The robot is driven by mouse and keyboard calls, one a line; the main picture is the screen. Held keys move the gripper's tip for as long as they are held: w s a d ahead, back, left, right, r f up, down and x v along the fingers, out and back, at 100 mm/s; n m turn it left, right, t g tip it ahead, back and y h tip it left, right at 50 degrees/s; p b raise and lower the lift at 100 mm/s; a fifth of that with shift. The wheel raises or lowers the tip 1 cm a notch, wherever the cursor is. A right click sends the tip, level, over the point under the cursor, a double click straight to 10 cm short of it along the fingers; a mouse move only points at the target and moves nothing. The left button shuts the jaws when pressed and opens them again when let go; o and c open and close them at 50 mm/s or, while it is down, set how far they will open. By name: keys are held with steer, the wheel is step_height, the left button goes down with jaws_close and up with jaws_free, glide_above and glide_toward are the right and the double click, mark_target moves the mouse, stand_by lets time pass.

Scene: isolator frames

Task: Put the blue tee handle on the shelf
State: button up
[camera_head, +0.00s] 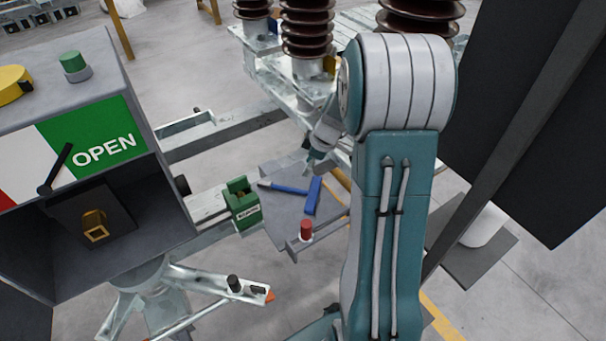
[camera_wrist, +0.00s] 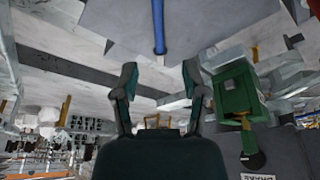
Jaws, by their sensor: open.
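The blue tee handle (camera_head: 290,189) lies on the grey shelf (camera_head: 283,225) in the head view, its crossbar towards the right and its shaft pointing left. In the wrist view part of a blue rod (camera_wrist: 159,28) shows at the top centre, against a grey surface. My gripper (camera_wrist: 160,76) is open, with its two fingers apart and nothing between them. The rod lies beyond the fingertips, roughly in line with the gap, and appears apart from them. In the head view I cannot make out the fingers clearly behind and beside my arm.
A green block (camera_head: 242,204) stands at the shelf's left edge and a red-topped post (camera_head: 306,231) at its front. A grey cabinet (camera_head: 95,66) with a green OPEN sign stands left. Brown ribbed insulators (camera_head: 307,28) stand behind, and a dark panel (camera_head: 535,120) is at right.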

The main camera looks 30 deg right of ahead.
steer(key=s+a+r+m+t+h, duration=0.1)
steer(key=s+a+r+m, duration=0.1)
steer(key=s+a+r, duration=0.35)
steer(key=s+a+r+m+h, duration=0.1)
steer(key=s+a+r+m, duration=0.15)
steer(key=a+r, duration=0.5)
steer(key=s+a+r+m+t, duration=0.1)
steer(key=s+a+r+m, duration=0.1)
steer(key=s, duration=0.4)
steer(key=s+a+r+m+t, duration=0.1)
steer(key=s+a+r+m, duration=0.1)
steer(key=s, duration=0.5)
step_height(320, 180, up, 2)
steer(key=shift+a+r+m+h, duration=0.1)
steer(key=shift+a+m+h, duration=0.15)
steer(key=shift+m+h, duration=0.2)
